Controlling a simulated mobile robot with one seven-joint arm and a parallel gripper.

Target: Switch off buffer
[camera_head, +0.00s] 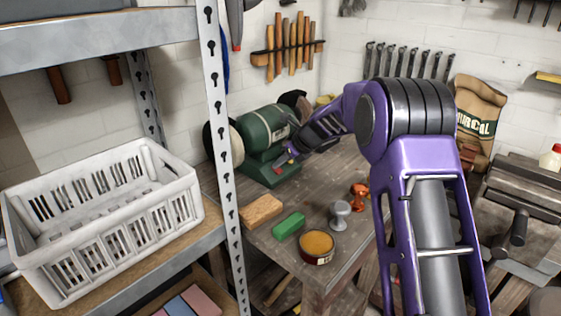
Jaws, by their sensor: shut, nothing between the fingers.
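The buffer (262,133) is a green bench machine on the wooden workbench, with a pale round wheel (224,140) at its left end and a dark wheel at its right end. Its green base (262,172) faces me, and a small red part shows near the base front. My purple and grey arm reaches in from the right. My gripper (283,160) is shut and empty at the front of the buffer, close to the base. I cannot tell whether it touches the switch, which is mostly hidden by the gripper.
On the workbench (350,248) lie a wooden block (261,210), a green block (288,226), an open tin (317,246), a grey knob-shaped piece (340,214) and an orange one (359,196). A metal shelf post (222,150) and a white crate (110,215) stand left. A vise (515,205) is right.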

